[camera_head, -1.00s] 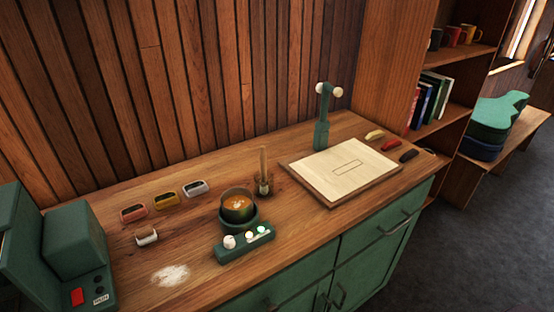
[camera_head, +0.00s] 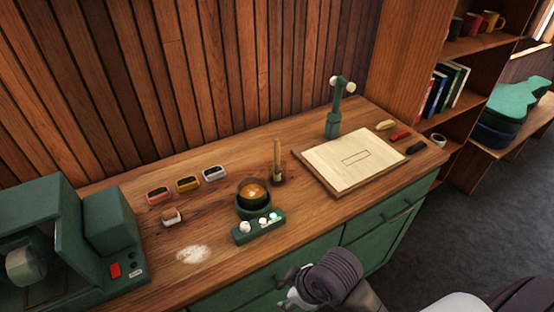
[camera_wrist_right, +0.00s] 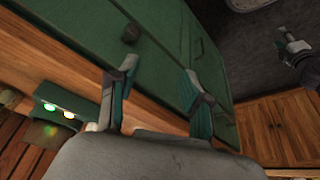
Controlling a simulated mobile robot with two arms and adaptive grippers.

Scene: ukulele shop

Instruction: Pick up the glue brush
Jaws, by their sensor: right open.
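The glue brush (camera_head: 277,158), with a light wooden handle, stands upright in a small dark holder on the workbench, behind and right of the glue pot (camera_head: 253,194). The pot holds amber glue and sits in a green heater. My right gripper (camera_wrist_right: 158,88) is open and empty, its two fingers apart in front of the green cabinet. In the head view my right wrist is low at the bottom centre, in front of the bench and well away from the brush. What looks like my left gripper (camera_wrist_right: 291,44) shows small at the wrist view's upper right; its jaws are unclear.
A green switch box (camera_head: 258,226) stands in front of the pot. Several small coloured trays (camera_head: 187,184) and a small white-brown block (camera_head: 171,215) lie left. A green machine (camera_head: 110,225) fills the left end.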

